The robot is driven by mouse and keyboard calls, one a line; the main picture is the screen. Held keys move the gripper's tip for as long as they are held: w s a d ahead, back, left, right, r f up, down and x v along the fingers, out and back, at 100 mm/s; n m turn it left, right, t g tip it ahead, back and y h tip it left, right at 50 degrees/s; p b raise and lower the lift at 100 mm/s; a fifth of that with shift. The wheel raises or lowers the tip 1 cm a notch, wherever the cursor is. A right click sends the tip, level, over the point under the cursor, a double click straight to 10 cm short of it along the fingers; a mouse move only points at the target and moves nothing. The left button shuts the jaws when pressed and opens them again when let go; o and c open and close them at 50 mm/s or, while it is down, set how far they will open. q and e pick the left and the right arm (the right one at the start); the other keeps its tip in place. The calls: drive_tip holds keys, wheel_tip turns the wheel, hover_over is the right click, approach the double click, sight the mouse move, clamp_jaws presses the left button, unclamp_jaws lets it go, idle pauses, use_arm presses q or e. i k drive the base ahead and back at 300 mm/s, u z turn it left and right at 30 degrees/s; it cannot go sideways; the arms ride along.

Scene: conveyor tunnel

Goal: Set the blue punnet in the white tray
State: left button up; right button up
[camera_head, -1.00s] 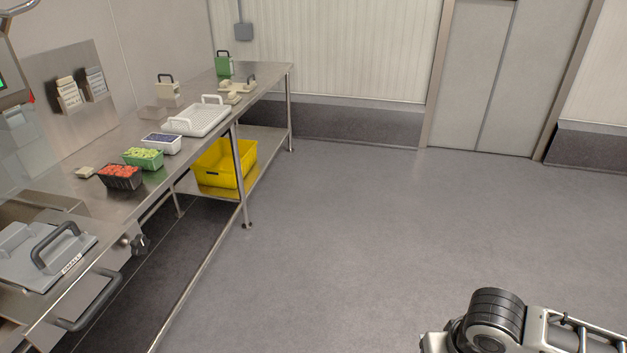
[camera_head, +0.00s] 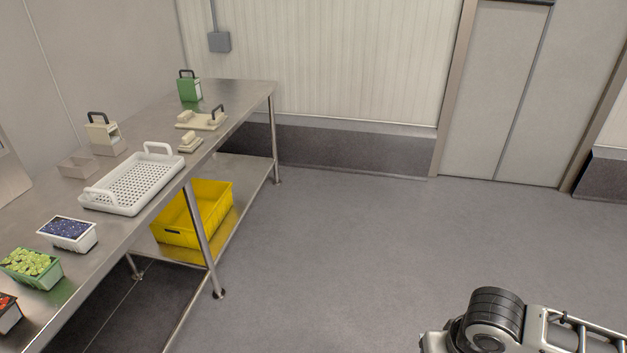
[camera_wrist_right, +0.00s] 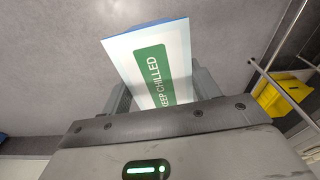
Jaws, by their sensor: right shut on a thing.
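A white punnet of blueberries (camera_head: 69,246) stands on the steel table, near the white tray (camera_head: 103,211); it is the only blue-filled punnet I see there. The tray has a perforated floor and a raised handle at each end, and looks empty. My right gripper (camera_wrist_right: 163,92) is shut on a flat-faced white piece (camera_wrist_right: 127,50) with a blue edge and a green label reading "KEEP CHILLED". The rest of this held piece is hidden. In the head view only a link of my right arm shows, at bottom right, well away from the table. My left gripper is not in view.
A punnet of green fruit (camera_head: 40,285) and a partly cut-off red one (camera_head: 5,321) stand nearer on the table (camera_head: 110,265). Beige blocks, a small grey bin (camera_head: 77,168) and a green box (camera_head: 189,91) stand farther back. A yellow crate (camera_head: 181,236) sits below. The floor on the right is clear.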

sight(136, 183)
drive_tip(key=u, duration=0.05)
drive_tip(key=i, duration=2.2)
drive_tip(key=u, duration=3.15)
